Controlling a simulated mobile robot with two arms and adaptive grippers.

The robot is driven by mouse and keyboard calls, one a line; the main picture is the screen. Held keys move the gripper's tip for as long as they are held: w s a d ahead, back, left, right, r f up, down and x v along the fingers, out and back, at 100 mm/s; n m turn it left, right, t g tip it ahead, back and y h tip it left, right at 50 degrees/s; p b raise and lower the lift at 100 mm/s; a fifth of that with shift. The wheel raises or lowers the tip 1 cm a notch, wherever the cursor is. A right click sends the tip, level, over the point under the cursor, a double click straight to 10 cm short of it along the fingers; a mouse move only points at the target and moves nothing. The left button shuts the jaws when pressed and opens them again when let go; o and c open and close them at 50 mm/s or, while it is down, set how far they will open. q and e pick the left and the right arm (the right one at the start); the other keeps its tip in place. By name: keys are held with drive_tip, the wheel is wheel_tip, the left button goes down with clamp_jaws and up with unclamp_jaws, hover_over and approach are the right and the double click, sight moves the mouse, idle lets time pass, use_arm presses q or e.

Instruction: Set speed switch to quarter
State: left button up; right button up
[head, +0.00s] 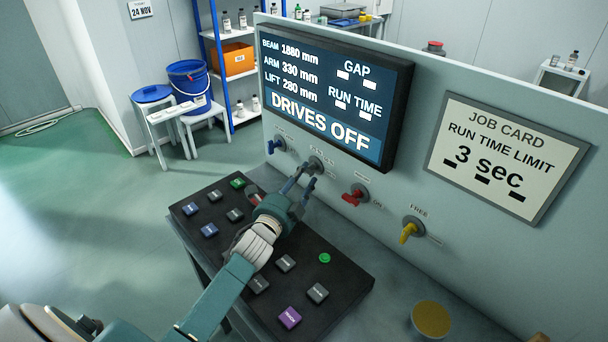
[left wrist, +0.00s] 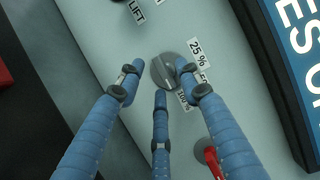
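The speed switch (head: 316,164) is a grey round knob on the upright panel, below the display. In the left wrist view the knob (left wrist: 164,72) has a raised bar slanting from upper left to lower right. A "25 %" label (left wrist: 197,52) and a "100%" label (left wrist: 183,100) sit to its right; a label between them is partly hidden. My left gripper (head: 303,178) is at the knob with its blue fingers apart. In the left wrist view its fingertips (left wrist: 157,82) spread around the knob's near side; I cannot tell whether they touch. My right gripper is not in view.
A blue knob (head: 277,145) is left of the switch; a red knob (head: 355,195) and yellow knob (head: 410,232) are right. The display (head: 330,90) reads "DRIVES OFF". A job card (head: 505,155) hangs at right. A dark button console (head: 345,275) lies below my left arm.

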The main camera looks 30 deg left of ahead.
use_arm(q)
drive_tip(key=shift+w, duration=0.55)
